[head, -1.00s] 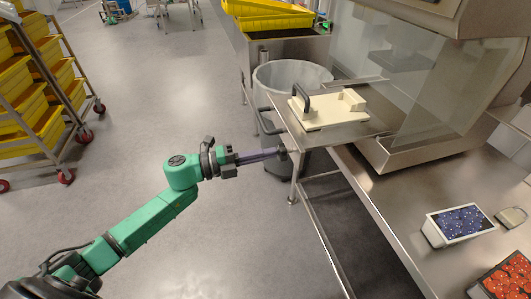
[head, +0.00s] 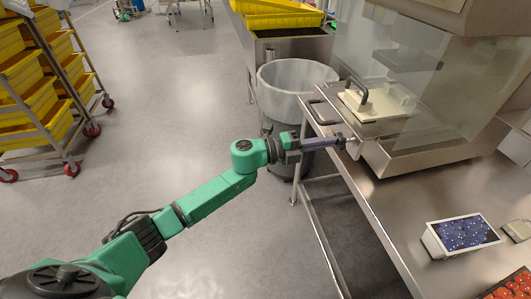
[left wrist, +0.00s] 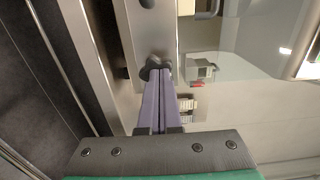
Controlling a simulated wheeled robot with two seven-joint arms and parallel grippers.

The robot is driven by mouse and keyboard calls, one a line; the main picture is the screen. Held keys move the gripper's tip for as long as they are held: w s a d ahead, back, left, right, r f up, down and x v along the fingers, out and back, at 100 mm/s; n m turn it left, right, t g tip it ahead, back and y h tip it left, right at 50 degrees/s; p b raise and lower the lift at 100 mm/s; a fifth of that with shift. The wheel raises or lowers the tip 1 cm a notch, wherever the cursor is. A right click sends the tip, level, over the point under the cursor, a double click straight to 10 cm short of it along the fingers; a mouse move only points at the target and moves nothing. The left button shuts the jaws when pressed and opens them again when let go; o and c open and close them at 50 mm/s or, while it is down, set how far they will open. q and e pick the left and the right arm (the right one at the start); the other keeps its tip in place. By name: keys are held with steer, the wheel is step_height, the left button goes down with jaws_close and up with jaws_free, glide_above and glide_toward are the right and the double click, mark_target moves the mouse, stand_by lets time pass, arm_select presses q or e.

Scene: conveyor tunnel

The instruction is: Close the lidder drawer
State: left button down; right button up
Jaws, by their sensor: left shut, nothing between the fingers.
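The lidder drawer (head: 350,128) is a metal tray at the left end of the lidder, with a black bar handle (head: 316,113) on its left edge. A cream plate with its own black handle (head: 355,93) sits on it, partly behind the glass. My left gripper (head: 342,142) is at the drawer's near left side, fingers shut and empty, pointing right. Whether the tips touch the drawer is unclear. In the left wrist view, the purple fingers (left wrist: 157,72) lie together, dark tips near a metal surface. My right gripper is out of view.
The lidder's glass hood (head: 410,75) rises over the metal bench. A white tray of blue items (head: 461,235) and red items (head: 508,287) lie at the right. A lined bin (head: 290,80) stands behind the drawer. Yellow crates (head: 25,95) are on a rack at left.

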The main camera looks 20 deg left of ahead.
mark_target(341, 138)
arm_select(q)
steer(key=x, duration=0.4)
steer(key=shift+w+d, duration=0.15)
steer(key=shift+r, duration=0.25)
